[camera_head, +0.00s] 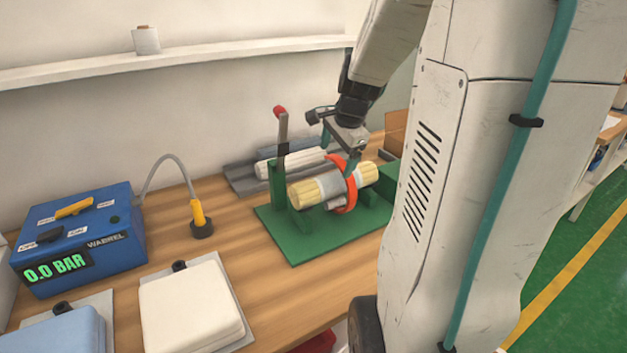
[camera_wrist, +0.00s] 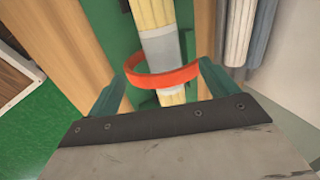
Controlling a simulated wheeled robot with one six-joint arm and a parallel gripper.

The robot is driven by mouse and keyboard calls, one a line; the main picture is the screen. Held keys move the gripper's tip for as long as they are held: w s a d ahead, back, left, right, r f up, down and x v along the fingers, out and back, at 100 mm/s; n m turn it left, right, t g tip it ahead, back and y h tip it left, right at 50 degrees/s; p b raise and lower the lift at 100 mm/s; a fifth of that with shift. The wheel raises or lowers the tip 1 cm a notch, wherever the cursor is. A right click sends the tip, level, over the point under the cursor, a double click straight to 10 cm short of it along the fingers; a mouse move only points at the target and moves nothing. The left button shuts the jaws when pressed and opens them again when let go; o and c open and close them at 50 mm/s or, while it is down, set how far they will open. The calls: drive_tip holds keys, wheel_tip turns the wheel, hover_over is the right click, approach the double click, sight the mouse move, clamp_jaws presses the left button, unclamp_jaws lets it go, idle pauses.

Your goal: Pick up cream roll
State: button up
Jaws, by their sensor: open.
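The cream roll (camera_head: 304,193) lies level in a green stand, with a grey band (camera_head: 331,186) around its middle. An orange ring (camera_head: 351,190) loops around it beside the band. The cream roll also shows in the wrist view (camera_wrist: 153,13), running down between my fingers, its lower part hidden by my gripper body. My gripper (camera_head: 339,152) is open above the roll, its teal fingers on either side of the orange ring (camera_wrist: 163,79). I cannot tell whether the fingers touch the ring.
The green stand (camera_head: 290,249) has a red-knobbed lever (camera_head: 281,115) at its left. A white ribbed roll (camera_head: 290,162) lies behind on a grey rack. A blue pump box (camera_head: 80,238) reading 0.0 BAR and a white pad (camera_head: 190,305) are on the left. Bare wood lies between.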

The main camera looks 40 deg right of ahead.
sight(330, 178)
drive_tip(key=x, duration=1.2)
drive_tip(key=shift+d+r, duration=0.1)
drive_tip(key=shift+d, duration=0.2)
drive_tip(key=c, duration=1.4)
drive_tip(key=shift+w+r, duration=0.1)
